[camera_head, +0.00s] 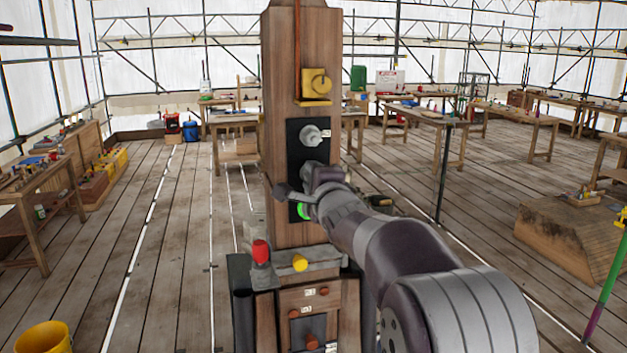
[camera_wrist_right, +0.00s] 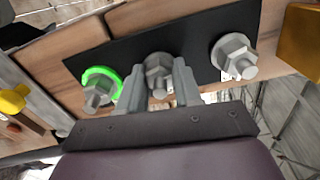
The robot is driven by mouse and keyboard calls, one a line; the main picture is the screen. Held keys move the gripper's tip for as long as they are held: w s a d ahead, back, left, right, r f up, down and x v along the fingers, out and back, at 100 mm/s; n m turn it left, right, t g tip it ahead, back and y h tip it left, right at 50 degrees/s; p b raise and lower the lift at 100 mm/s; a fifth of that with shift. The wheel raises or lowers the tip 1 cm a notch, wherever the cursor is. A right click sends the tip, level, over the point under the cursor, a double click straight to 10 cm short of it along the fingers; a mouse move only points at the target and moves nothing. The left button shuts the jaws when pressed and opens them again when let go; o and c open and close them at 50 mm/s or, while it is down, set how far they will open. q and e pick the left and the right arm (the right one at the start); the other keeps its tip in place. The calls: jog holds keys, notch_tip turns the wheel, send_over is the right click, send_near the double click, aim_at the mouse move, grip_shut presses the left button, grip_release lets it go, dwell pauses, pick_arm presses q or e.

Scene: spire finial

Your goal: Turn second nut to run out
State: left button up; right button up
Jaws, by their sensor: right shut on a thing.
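A black plate (camera_head: 294,160) on a wooden post carries three grey hex nuts on bolts in a column. The top nut (camera_head: 310,135) is bare in the head view and shows at the right of the wrist view (camera_wrist_right: 233,57). The lowest nut (camera_wrist_right: 97,92) has a bright green ring around it; in the head view mostly the green ring (camera_head: 303,211) shows beside my arm. My right gripper (camera_wrist_right: 160,88) is shut on the middle nut (camera_wrist_right: 157,72), one finger on each side, bolt end between them. In the head view my right gripper (camera_head: 312,182) hides this nut. My left gripper is out of view.
A yellow block (camera_head: 316,82) with a small ledge sits higher on the post (camera_head: 281,60). Below the plate is a grey ledge with a red-topped piece (camera_head: 260,252) and a yellow knob (camera_head: 300,263). Workbenches stand well back; the plank floor between is mostly clear.

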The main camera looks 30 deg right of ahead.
jog(key=m+b, duration=0.2)
jog(key=m, duration=0.6)
jog(key=m+b, duration=0.3)
jog(key=m, duration=0.4)
jog(key=m+b, duration=0.3)
jog(key=m, duration=0.5)
jog(key=shift+d+f+m, duration=0.1)
jog(key=shift+f+m, duration=0.15)
jog(key=shift+m, duration=0.05)
dwell(2.1)
dwell(0.3)
jog(key=o, duration=0.9)
jog(key=shift+o, duration=0.7)
jog(key=shift+r, duration=0.2)
